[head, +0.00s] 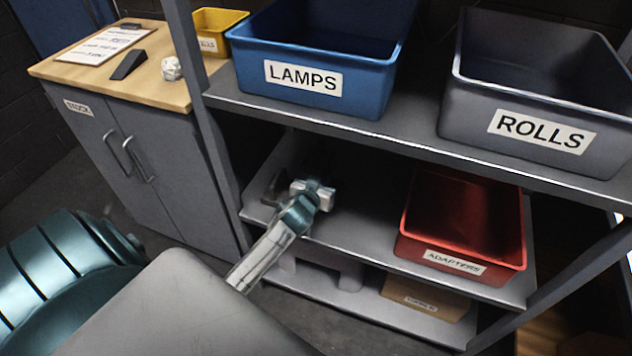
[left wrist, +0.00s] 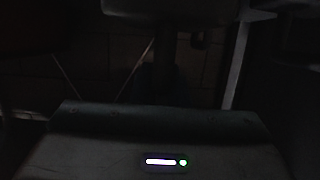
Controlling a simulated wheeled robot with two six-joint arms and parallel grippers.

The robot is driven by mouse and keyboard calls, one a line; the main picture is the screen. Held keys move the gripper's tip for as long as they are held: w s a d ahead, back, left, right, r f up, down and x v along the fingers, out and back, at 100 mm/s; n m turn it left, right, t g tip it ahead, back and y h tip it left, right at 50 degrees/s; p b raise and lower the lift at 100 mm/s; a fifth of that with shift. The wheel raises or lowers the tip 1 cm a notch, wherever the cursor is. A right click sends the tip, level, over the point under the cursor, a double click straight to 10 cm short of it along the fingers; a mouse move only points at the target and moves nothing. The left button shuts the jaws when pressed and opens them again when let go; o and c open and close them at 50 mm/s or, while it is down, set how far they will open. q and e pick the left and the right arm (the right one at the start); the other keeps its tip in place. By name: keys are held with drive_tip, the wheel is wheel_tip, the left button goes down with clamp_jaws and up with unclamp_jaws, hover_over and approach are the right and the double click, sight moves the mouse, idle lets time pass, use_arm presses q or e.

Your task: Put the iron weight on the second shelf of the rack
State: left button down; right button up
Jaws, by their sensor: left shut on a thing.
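The rack (head: 220,176) fills the middle and right of the head view, with three shelf levels showing. My left arm reaches into the left part of the middle shelf (head: 356,238). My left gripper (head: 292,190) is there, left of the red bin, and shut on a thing. A small dark grey shape by the jaws, likely the iron weight (head: 273,188), is mostly lost in shadow, and I cannot tell whether it touches the shelf. The left wrist view is very dark, and the held thing cannot be made out there. My right gripper is not in view.
A red ADAPTERS bin (head: 408,242) stands on the middle shelf; a cardboard box (head: 405,288) is below. A cabinet (head: 92,135) stands left.

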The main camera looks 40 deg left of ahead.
use_arm(q)
drive_tip(key=shift+w+f, duration=0.1)
wheel_tip(320, 180, down, 2)
drive_tip(key=shift+f, duration=0.3)
drive_tip(key=c, duration=1.8)
unclamp_jaws()
drive_tip(key=shift+f, duration=0.35)
drive_tip(key=o, duration=0.4)
drive_tip(key=shift+s, duration=0.2)
drive_tip(key=shift+r, duration=0.15)
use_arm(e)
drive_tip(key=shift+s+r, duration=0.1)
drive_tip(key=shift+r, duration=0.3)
use_arm(q)
drive_tip(key=shift+s, duration=0.1)
